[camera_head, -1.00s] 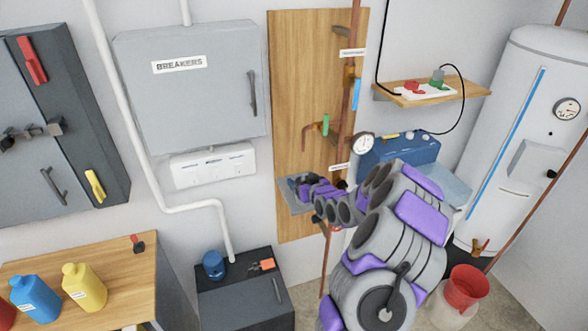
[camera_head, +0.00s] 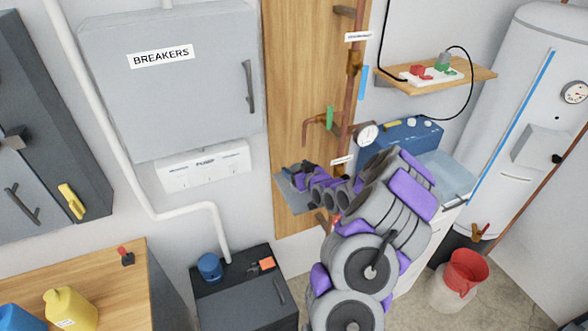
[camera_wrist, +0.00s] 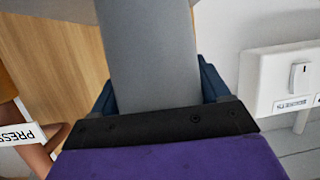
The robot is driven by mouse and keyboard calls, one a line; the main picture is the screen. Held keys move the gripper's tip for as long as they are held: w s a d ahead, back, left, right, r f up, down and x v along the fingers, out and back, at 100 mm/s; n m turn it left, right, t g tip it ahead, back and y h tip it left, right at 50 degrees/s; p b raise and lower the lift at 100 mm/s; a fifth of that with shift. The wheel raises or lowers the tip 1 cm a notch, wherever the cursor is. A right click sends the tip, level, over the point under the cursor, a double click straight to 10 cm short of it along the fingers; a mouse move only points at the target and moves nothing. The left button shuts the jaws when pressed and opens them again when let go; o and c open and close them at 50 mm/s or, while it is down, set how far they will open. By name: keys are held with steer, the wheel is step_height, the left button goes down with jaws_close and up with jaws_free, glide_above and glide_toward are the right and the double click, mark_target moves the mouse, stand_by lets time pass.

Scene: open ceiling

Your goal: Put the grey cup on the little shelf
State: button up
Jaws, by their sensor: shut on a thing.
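The grey cup (camera_wrist: 150,55) fills the middle of the wrist view, between the two dark blue fingers of my gripper (camera_wrist: 157,88). My gripper is shut on it. In the head view my gripper (camera_head: 291,174) is at the lower part of the wooden board; the cup cannot be made out there. A little grey shelf (camera_head: 290,198) juts from the board, just below my gripper. A grey surface also crosses the top of the wrist view, perhaps this shelf. I cannot tell whether the cup touches it.
Copper pipes (camera_head: 351,100) with a green valve handle and a gauge run close right of my gripper. A wooden wall shelf (camera_head: 482,74) holds a power strip. A blue box (camera_head: 405,138), the breaker cabinet (camera_head: 170,90) and a white pump panel (camera_head: 205,165) flank the board.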

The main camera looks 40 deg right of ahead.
steer(key=shift+s+d+r, duration=0.1)
steer(key=shift+s+r, duration=0.05)
steer(key=shift+s, duration=0.05)
steer(key=shift+s+d, duration=0.1)
steer(key=shift+d, duration=0.1)
steer(key=o, duration=0.6)
steer(key=shift+d+f, duration=0.25)
steer(key=shift+d, duration=0.05)
steer(key=shift+o, duration=1.3)
steer(key=shift+d+f, duration=0.1)
steer(key=shift+d, duration=0.2)
steer(key=shift+o, duration=0.8)
steer(key=shift+a, duration=0.1)
steer(key=shift+a+r, duration=0.25)
steer(key=shift+a, duration=0.35)
steer(key=shift+r, duration=0.1)
steer(key=s, duration=0.3)
steer(key=s+r, duration=0.1)
steer(key=shift+s+d+r+p, duration=0.1)
steer(key=shift+s+d+p, duration=0.1)
steer(key=shift+d+p, duration=0.1)
steer(key=v, duration=0.7)
steer(key=shift+a, duration=0.35)
